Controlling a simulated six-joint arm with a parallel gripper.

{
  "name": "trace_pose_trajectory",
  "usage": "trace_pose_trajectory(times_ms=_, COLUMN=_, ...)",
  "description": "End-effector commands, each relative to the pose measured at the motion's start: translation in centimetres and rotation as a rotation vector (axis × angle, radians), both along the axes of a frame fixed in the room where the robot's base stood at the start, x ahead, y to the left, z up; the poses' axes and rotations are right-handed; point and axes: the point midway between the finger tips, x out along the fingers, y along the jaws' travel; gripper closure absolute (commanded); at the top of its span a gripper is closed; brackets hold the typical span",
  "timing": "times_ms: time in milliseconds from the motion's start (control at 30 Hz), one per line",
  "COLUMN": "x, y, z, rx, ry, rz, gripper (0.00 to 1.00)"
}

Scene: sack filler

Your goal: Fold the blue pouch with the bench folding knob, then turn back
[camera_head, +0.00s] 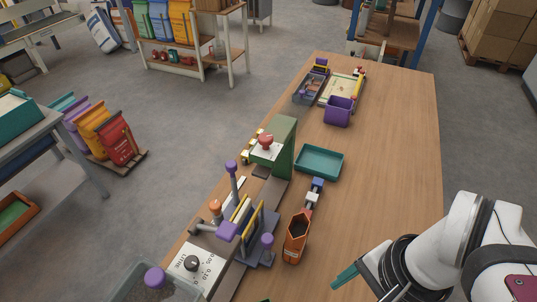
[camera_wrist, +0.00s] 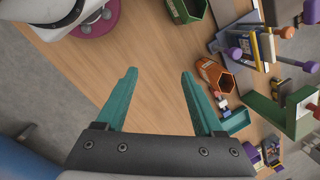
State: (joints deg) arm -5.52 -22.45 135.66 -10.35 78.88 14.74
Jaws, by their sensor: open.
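The bench sealing fixture stands at the left edge of the wooden table. A dark blue piece, seemingly the blue pouch (camera_head: 252,220), sits upright in it between yellow-edged bars; its fold state is too small to tell. Purple knobs stick out around it, one low in front (camera_head: 228,231), one on a tall lever (camera_head: 231,166) and one at its right (camera_head: 267,239). I cannot tell which is the folding knob. My gripper (camera_wrist: 158,72) is open and empty over bare table in the wrist view. In the head view one teal finger (camera_head: 345,276) shows, right of the fixture and apart from it.
An orange open-topped container (camera_head: 296,240) stands between fixture and gripper. A white dial panel (camera_head: 196,265) is at the front left. A green press with a red button (camera_head: 285,145), a teal tray (camera_head: 319,162) and a purple bin (camera_head: 338,111) stand farther back. The table's right side is clear.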

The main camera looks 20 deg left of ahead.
Motion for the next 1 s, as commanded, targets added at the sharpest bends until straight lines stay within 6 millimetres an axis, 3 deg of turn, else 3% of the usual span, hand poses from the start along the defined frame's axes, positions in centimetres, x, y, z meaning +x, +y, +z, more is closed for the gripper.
trace_pose_trajectory(times_ms=33, x=3.5, y=2.7, z=1.2, rx=0.022, ry=0.023, rz=-0.074, gripper=0.31)
trace_pose_trajectory(times_ms=133, x=10.2, y=10.7, z=2.8, rx=0.079, ry=0.091, rz=-0.303, gripper=0.31)
trace_pose_trajectory(times_ms=200, x=13.1, y=16.7, z=2.8, rx=0.11, ry=0.151, rz=-0.445, gripper=0.31)
trace_pose_trajectory(times_ms=300, x=14.9, y=23.6, z=2.1, rx=0.138, ry=0.227, rz=-0.596, gripper=0.31)
trace_pose_trajectory(times_ms=333, x=15.1, y=25.0, z=1.9, rx=0.142, ry=0.243, rz=-0.626, gripper=0.31)
trace_pose_trajectory(times_ms=400, x=15.3, y=27.1, z=1.5, rx=0.148, ry=0.268, rz=-0.675, gripper=0.31)
trace_pose_trajectory(times_ms=567, x=15.1, y=28.5, z=-0.7, rx=0.147, ry=0.28, rz=-0.695, gripper=0.31)
trace_pose_trajectory(times_ms=800, x=14.6, y=31.1, z=-7.5, rx=0.147, ry=0.279, rz=-0.694, gripper=0.31)
trace_pose_trajectory(times_ms=1000, x=14.3, y=32.7, z=-11.5, rx=0.149, ry=0.277, rz=-0.694, gripper=0.31)
